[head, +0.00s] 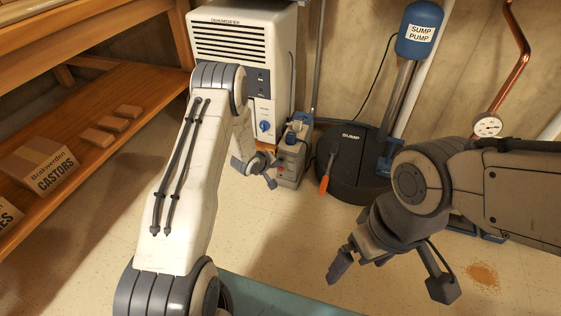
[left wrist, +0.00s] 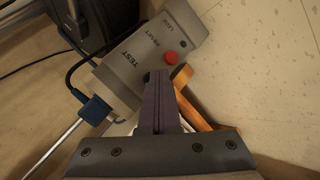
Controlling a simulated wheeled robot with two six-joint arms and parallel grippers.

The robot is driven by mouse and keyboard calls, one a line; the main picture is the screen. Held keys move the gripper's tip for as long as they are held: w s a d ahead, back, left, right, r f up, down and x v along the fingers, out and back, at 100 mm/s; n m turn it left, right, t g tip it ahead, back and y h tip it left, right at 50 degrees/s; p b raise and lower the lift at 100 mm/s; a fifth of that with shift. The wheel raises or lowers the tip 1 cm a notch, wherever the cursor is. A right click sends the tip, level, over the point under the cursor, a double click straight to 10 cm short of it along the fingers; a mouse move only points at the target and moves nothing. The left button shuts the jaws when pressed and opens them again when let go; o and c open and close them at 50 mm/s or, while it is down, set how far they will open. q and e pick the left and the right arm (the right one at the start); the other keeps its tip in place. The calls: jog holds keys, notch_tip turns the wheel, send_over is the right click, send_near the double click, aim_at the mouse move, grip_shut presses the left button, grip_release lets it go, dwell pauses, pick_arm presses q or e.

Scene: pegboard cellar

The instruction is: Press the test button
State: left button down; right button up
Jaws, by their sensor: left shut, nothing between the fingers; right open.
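The grey control box (left wrist: 140,62) carries the word TEST and a round red button (left wrist: 170,58), both clear in the left wrist view. In the head view the same box (head: 291,163) stands on the floor in front of the dehumidifier. My left gripper (head: 271,180) is at the box's left side there. Its shut, empty fingers (left wrist: 160,76) point toward the red button, with the tips just short of it in the picture. I cannot tell whether they touch. My right gripper (head: 390,278) is open and empty above the floor, well to the right.
An orange bar (left wrist: 190,100) runs beside the box. Wooden shelves (head: 110,95) with cartons fill the left.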

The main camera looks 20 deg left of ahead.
pick_arm(q)
jog(key=shift+s+p, duration=0.35)
jog(key=shift+s, duration=0.4)
jog(key=shift+s+a+p, duration=0.15)
jog(key=shift+s+p, duration=0.95)
jog(key=shift+s, duration=1.35)
